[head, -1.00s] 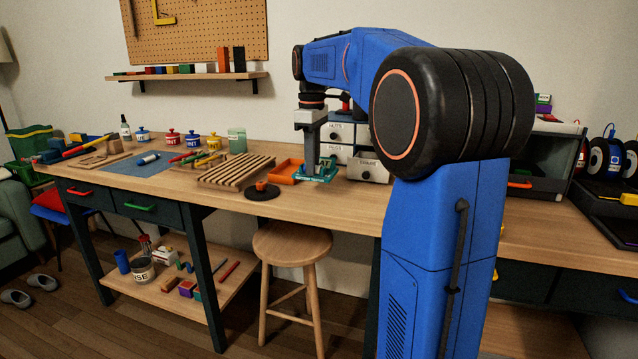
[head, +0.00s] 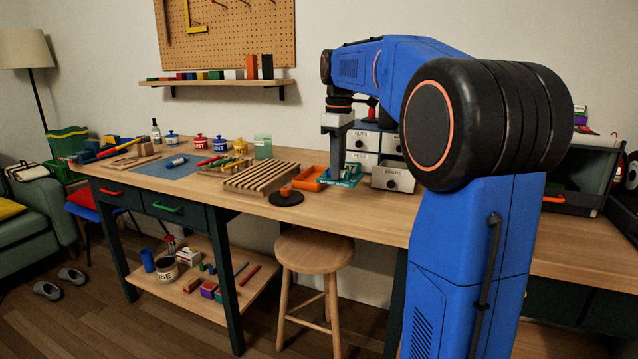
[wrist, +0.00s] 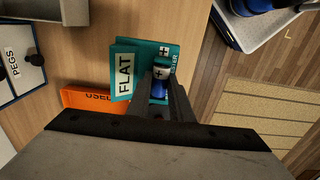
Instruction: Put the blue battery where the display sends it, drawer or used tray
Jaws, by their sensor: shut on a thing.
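The teal battery tester (head: 346,183) stands on the workbench. In the wrist view its display (wrist: 124,74) reads FLAT. My gripper (wrist: 158,84) is shut on the blue battery (wrist: 159,90), whose end with a plus mark faces the camera. The battery is at the tester; I cannot tell whether it still rests in it. In the head view my gripper (head: 337,168) points down at the tester and the battery is hidden. The orange used tray (head: 312,180) lies just left of the tester; its label shows partly in the wrist view (wrist: 84,97). The SPARE drawer (head: 393,180) stands out, open, to the right.
Small labelled drawers (head: 362,148) stand behind my gripper. A stool (head: 314,250) stands in front of the bench.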

